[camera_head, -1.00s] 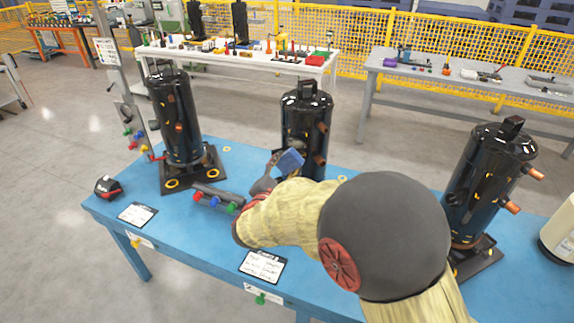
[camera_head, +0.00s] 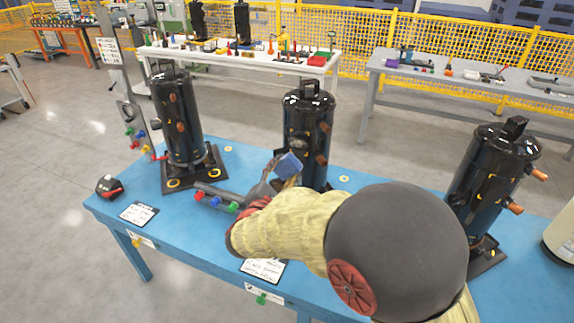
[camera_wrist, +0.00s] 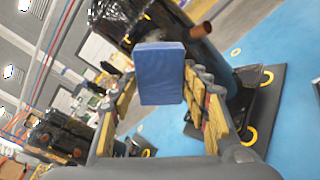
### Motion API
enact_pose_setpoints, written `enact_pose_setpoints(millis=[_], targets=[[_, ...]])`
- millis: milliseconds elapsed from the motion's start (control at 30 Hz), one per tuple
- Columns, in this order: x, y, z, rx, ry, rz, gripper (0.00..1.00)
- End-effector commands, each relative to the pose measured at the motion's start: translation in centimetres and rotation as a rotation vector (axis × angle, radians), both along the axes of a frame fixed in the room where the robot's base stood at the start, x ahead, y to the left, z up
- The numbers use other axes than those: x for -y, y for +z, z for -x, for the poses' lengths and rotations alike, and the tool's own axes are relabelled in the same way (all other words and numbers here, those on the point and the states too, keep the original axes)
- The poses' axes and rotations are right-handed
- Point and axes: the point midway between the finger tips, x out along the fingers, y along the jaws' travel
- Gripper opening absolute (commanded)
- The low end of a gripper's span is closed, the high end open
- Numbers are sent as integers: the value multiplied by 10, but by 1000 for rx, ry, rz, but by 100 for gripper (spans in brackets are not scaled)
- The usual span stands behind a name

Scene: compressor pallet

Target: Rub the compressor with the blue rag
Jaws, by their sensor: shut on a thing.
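My gripper (camera_head: 283,172) is shut on the blue rag (camera_head: 289,164), a small blue block-like pad. In the wrist view the rag (camera_wrist: 160,75) sits between the two fingertips. The middle compressor (camera_head: 308,125), a black upright cylinder with copper stubs, stands just behind the rag; in the wrist view this compressor (camera_wrist: 225,55) is close beyond it. I cannot tell whether rag and compressor touch. Another black compressor (camera_head: 178,118) stands at the left and a third (camera_head: 490,185) at the right. My arm hides the middle of the table.
The blue table (camera_head: 115,207) carries a manifold with coloured knobs (camera_head: 215,199), a red and black tape measure (camera_head: 109,187) and paper cards (camera_head: 138,214). A white bench (camera_head: 300,68) and a grey bench (camera_head: 450,75) stand behind.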

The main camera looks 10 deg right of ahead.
Motion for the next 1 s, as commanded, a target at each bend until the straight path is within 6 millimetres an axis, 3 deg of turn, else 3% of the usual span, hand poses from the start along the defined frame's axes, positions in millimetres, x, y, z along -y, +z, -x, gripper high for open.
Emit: enact_pose_setpoints(millis=[267, 1000], targets=[[2, -1, -3, 1, 0, -1, 26], [37, -1, -52, -1, 6, -1, 26]])
